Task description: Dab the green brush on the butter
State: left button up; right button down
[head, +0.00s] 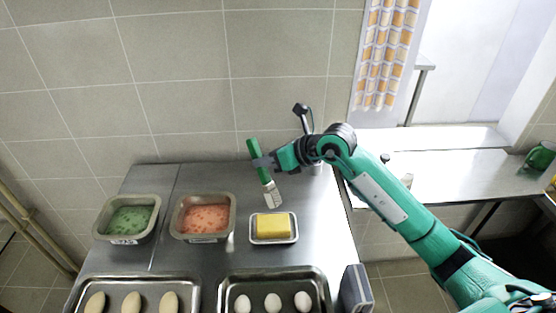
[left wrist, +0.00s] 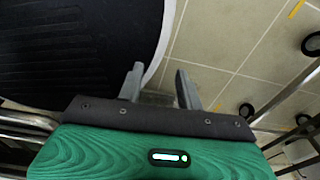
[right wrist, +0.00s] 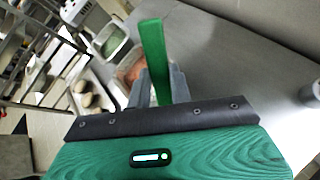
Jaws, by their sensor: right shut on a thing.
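The green brush (head: 254,149) is in my right gripper (head: 264,163), its green handle pointing up and its pale bristle end hanging down. Its handle also shows between the fingers in the right wrist view (right wrist: 153,55). The right gripper is shut on the brush. The yellow butter (head: 272,226) lies in a small metal tray (head: 273,241) on the steel table. The brush tip is above and behind the butter in the head view and looks apart from it. My left gripper (left wrist: 160,85) shows only in its wrist view, fingers apart with nothing between, over the floor.
A pan with green contents (head: 130,220) and a pan with orange-red contents (head: 203,217) stand left of the butter. The steel table (head: 200,174) is bare at the back.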

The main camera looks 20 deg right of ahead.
aim_at(267, 176)
jog(key=shift+r+y, duration=0.2)
jog(key=shift+y, duration=0.1)
jog(key=shift+a+f+b, duration=0.1)
jog(key=shift+f+b, duration=0.4)
jog(key=shift+f, duration=0.2)
jog(key=shift+f+b, duration=1.3)
jog(key=shift+f, duration=0.95)
jog(key=shift+f+b, duration=0.5)
jog(key=shift+f, duration=0.1)
jog(key=shift+r+p, duration=2.2)
jog(key=shift+r, duration=1.4)
